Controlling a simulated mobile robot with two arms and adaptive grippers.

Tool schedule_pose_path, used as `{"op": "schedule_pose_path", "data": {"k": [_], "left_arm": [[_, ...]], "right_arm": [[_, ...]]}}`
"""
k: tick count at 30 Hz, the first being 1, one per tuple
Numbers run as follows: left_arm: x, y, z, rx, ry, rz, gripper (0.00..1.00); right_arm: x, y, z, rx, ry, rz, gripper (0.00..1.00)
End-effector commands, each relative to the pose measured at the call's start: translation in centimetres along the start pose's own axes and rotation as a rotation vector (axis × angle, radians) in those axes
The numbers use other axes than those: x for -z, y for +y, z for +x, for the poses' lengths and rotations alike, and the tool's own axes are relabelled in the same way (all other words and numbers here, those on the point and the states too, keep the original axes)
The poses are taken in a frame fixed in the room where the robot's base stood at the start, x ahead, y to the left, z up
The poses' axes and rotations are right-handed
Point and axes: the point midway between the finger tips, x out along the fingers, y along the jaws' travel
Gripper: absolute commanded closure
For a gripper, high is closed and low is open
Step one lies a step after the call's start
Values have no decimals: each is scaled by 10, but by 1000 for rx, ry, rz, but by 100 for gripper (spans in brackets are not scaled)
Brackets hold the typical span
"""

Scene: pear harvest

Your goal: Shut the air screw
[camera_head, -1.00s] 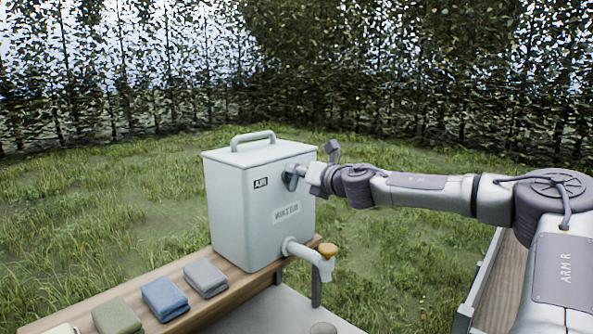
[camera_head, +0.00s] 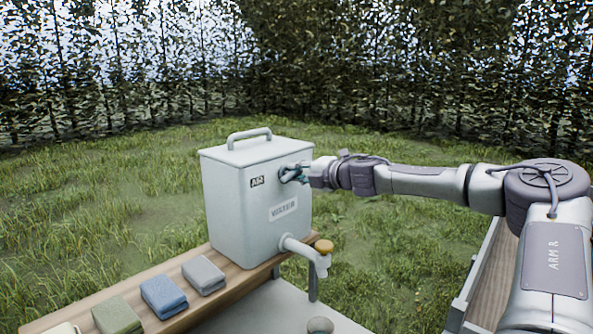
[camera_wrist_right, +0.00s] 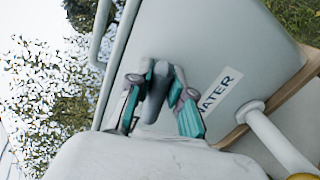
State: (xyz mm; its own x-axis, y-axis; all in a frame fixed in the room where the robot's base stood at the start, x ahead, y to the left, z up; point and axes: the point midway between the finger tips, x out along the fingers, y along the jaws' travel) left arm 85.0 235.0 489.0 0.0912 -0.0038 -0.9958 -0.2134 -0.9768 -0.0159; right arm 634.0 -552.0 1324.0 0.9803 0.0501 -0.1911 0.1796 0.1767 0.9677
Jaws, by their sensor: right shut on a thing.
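The pale grey water container (camera_head: 234,205) stands upright on a wooden shelf, with AIR and WATER labels on its front. My right gripper (camera_head: 291,173) is at the upper front face, right of the AIR label. In the right wrist view its teal-edged fingers (camera_wrist_right: 159,88) are on either side of the grey air screw (camera_wrist_right: 155,95), shut on it. In the head view the fingers mostly hide the screw. My left gripper is out of view.
A tap with a yellow knob (camera_head: 323,246) sticks out low on the container. Grey (camera_head: 203,273), blue (camera_head: 163,296) and green (camera_head: 117,316) folded cloths lie on the shelf (camera_head: 240,280). A grey cup (camera_head: 320,325) is below the tap. Grass and hedge lie behind.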

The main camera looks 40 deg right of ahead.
Motion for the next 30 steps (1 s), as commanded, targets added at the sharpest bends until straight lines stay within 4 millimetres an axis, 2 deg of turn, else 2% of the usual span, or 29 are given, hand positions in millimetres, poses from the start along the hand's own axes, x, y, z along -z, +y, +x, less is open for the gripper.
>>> {"op": "schedule_pose_path", "data": {"k": [1, 10, 27, 28, 30], "left_arm": [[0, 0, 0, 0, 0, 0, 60], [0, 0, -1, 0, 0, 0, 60], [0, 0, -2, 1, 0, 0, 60], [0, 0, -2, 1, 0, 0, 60], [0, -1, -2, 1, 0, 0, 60]], "right_arm": [[2, -5, 0, 7, 11, 27, 100], [2, -8, 1, 8, 35, 148, 100], [4, -8, 1, 9, 44, 178, 100], [4, -8, 1, 9, 44, 178, 79], [4, -8, 1, 8, 44, 178, 67]]}}
